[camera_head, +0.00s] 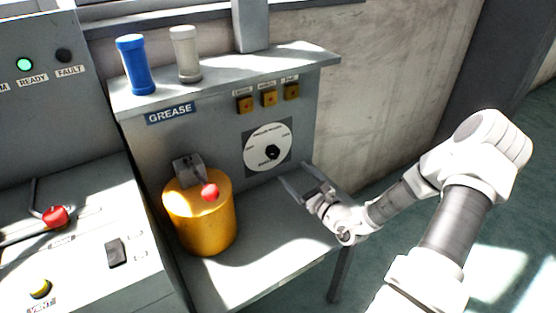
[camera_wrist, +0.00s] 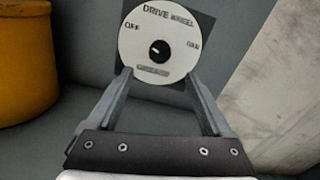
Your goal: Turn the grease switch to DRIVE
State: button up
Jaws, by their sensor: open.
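The grease switch is a black knob (camera_head: 271,152) in the middle of a round white dial (camera_head: 258,137) on the grey panel under the GREASE label (camera_head: 170,114). In the wrist view the knob (camera_wrist: 159,51) sits near the top centre, with DRIVE WHEEL above it, OFF to its left and a blurred word to its right. A small light mark shows on the knob's left part, but I cannot tell its exact setting. My gripper (camera_head: 293,173) is open and empty, in front of the panel. In the wrist view my fingertips (camera_wrist: 160,76) straddle the dial's lower part, apart from the knob.
A yellow drum (camera_head: 205,226) with a red knob stands on the bench left of the dial. Blue (camera_head: 135,64) and pale (camera_head: 185,55) cylinders stand on the shelf above. Several orange switches (camera_head: 268,98) sit above the dial. The bench (camera_head: 270,232) right of the drum is clear.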

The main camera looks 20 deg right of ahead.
aim_at(275, 153)
jog(key=w, duration=0.3)
jog(key=w+a+b, duration=0.1)
jog(key=w, duration=0.2)
jog(key=w+a+b, duration=0.1)
jog(key=w, duration=0.2)
jog(key=shift+w, duration=0.4)
grip_shut()
jog(key=shift+r, duration=0.1)
